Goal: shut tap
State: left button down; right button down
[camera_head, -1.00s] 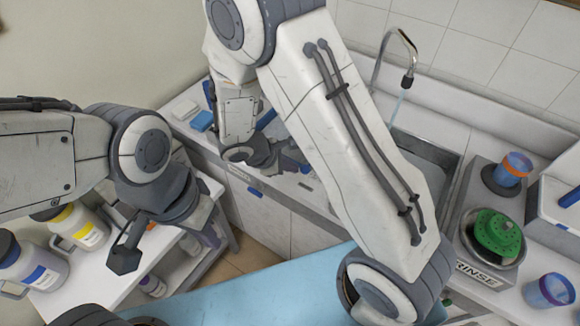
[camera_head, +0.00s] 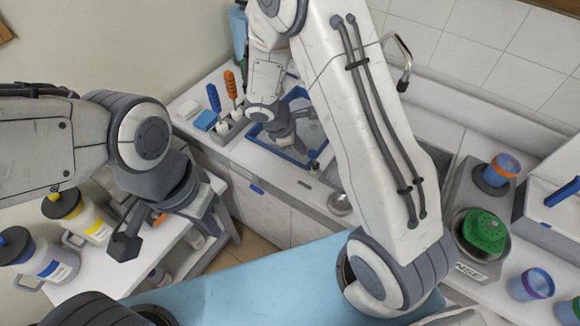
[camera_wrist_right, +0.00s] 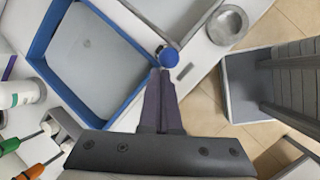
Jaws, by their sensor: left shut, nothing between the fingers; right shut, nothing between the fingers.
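The tap's curved metal spout (camera_head: 404,62) stands at the back over the sink in the head view. No water stream shows below its mouth; my right arm covers the area just beneath. A blue round knob (camera_wrist_right: 170,57) sits on the counter between the blue tray and the sink. It also shows small in the head view (camera_head: 312,154). My right gripper (camera_wrist_right: 166,73) is shut and empty, its fingertips at the knob's near edge; I cannot tell whether they touch. My left gripper (camera_head: 125,246) is shut and empty, above the side table at the left.
A blue-rimmed tray (camera_wrist_right: 118,105) lies left of the knob. A metal bowl (camera_wrist_right: 228,24) is to its right. A rack (camera_head: 230,130) holds blue- and orange-handled tools. Yellow- and blue-labelled jugs stand at the left. A green item (camera_head: 485,232) and cups are at the right.

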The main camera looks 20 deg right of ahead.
jog(key=shift+w+d+r, duration=0.2)
jog(key=shift+w+d, duration=0.3)
jog(key=shift+d, duration=0.3)
jog(key=shift+r, duration=0.1)
pick_arm(q)
jog(key=shift+r+p, duration=0.6)
jog(key=shift+p, duration=0.05)
pick_arm(e)
jog(key=shift+r, duration=0.75)
